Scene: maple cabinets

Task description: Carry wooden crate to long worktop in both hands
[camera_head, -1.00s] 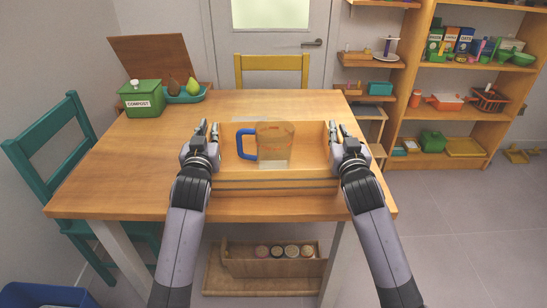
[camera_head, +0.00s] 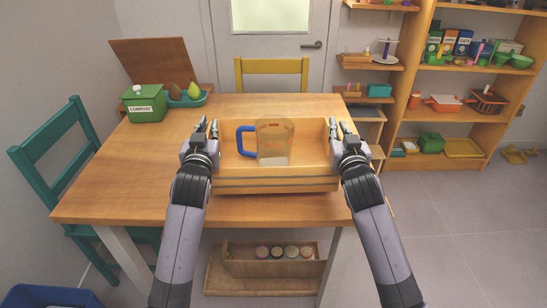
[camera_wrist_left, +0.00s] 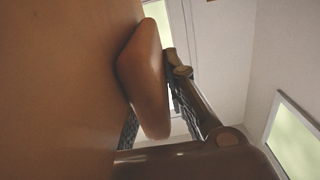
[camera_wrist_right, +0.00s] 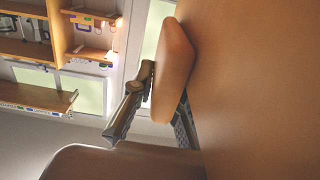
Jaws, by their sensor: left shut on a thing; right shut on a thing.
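The wooden crate (camera_head: 275,186) is level in front of me, over the near part of the wooden table (camera_head: 130,180). A clear measuring jug (camera_head: 275,140) with a blue handle stands upright in it. My left gripper (camera_head: 208,128) is shut on the crate's left end, and my right gripper (camera_head: 341,130) is shut on its right end. Each wrist view shows a handle between the fingers, in the left wrist view (camera_wrist_left: 145,80) and the right wrist view (camera_wrist_right: 174,70). The gap under the crate is hard to judge. No other worktop is clearly visible.
A green compost bin (camera_head: 144,103) and a teal tray (camera_head: 188,101) with pears sit at the table's back left. A teal chair (camera_head: 60,150) is at left, a yellow chair (camera_head: 270,72) behind. Shelves (camera_head: 460,115) stand at right. The floor at right (camera_head: 470,220) is mostly clear.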

